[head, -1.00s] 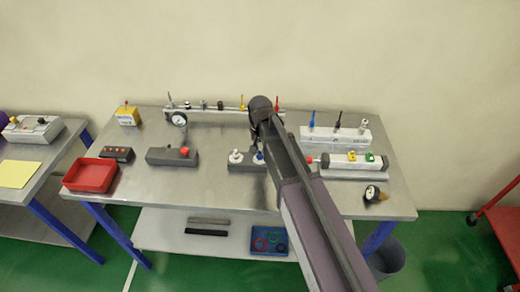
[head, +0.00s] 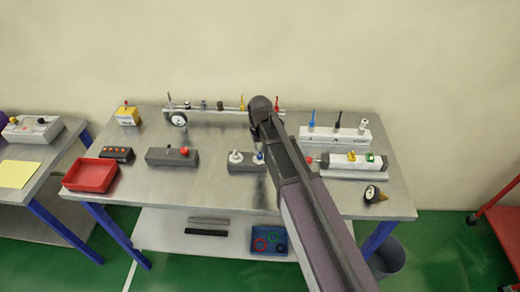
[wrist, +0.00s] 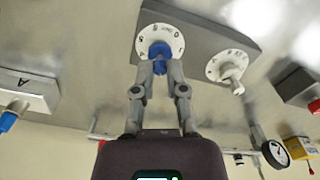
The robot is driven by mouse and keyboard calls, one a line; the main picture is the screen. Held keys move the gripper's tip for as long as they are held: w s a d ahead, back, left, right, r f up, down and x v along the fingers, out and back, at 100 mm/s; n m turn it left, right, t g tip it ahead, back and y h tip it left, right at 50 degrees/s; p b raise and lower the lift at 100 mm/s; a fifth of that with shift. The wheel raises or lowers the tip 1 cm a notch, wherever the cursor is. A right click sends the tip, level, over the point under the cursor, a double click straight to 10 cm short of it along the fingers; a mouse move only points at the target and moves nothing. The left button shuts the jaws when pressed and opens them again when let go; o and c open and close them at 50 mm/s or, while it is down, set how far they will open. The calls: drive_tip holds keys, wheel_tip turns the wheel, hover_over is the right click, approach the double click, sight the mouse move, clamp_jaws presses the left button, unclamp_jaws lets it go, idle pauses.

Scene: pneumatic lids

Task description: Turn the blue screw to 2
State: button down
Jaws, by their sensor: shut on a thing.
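The blue screw (wrist: 160,49) stands at the middle of a round white dial (wrist: 148,40) on a grey block (wrist: 195,28) in the wrist view. My gripper (wrist: 160,66) has its two fingers closed on the screw from both sides. The dial's marks are rotated and too small to tell which one the screw points to. A second white dial (wrist: 222,68) with a white screw sits beside it on the same block. In the head view the blue screw (head: 258,157) is small, and my arm partly hides the block's right end.
In the head view a grey block with a red knob (head: 172,156) stands to the left. A white cylinder unit (head: 350,161) and a white block with several valves (head: 335,136) stand to the right. A gauge (head: 371,192) lies near the front right. The table front (head: 180,190) is clear.

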drive_tip(key=shift+n, duration=2.2)
drive_tip(key=c, duration=0.7)
unclamp_jaws()
drive_tip(key=shift+m, duration=0.4)
